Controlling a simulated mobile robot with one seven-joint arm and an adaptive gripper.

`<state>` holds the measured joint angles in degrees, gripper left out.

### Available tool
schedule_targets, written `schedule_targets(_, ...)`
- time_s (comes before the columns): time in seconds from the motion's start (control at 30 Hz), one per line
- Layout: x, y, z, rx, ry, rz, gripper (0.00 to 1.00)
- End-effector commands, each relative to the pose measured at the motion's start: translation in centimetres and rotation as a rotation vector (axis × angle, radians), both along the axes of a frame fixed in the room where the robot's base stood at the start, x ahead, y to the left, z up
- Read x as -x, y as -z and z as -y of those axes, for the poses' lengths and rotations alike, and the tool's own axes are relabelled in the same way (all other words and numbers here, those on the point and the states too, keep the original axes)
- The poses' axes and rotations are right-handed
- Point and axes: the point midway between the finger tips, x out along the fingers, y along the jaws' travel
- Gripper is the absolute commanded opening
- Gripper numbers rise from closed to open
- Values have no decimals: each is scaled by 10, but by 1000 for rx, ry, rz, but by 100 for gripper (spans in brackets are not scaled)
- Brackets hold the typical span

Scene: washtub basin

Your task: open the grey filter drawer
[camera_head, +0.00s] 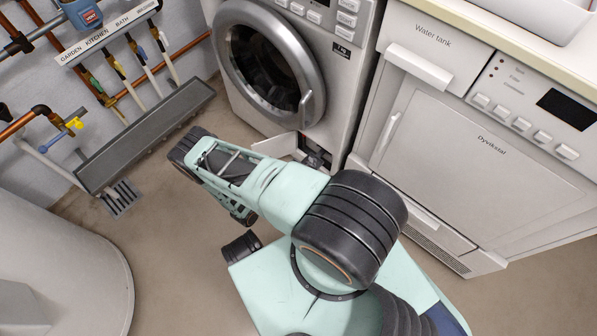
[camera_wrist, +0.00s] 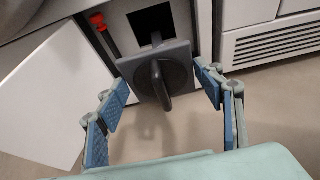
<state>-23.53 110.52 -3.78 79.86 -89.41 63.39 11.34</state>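The grey filter drawer (camera_wrist: 150,63) is in the wrist view, at the low opening of the washing machine (camera_head: 268,60). A dark square hole (camera_wrist: 152,22) shows just above and behind the plate; I cannot tell how far the drawer stands out. My gripper (camera_wrist: 162,92) is open, with one blue-padded finger on each side of the handle and visible gaps to both.
The white hatch flap (camera_wrist: 50,100) hangs open left of the drawer, near my left finger. A red-capped part (camera_wrist: 102,30) sits beside the hole. The dryer (camera_head: 480,150) stands close on the right. Bare floor (camera_head: 175,230) lies left of my arm.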

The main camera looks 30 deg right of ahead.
Motion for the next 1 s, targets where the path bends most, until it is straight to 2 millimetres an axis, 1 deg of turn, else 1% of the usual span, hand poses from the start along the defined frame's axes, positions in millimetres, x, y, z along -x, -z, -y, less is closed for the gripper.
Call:
schedule_targets(0.33, 0, -1, 0, 1, 0, -1, 68)
schedule_targets(0.47, -1, -8, 0, 0, -2, -1, 68)
schedule_targets(0.57, -1, -20, 0, 1, -2, -1, 68)
schedule_targets(0.9, -1, -76, 0, 1, -1, 0, 68)
schedule_targets(1.0, -1, -87, 0, 0, -1, -1, 68)
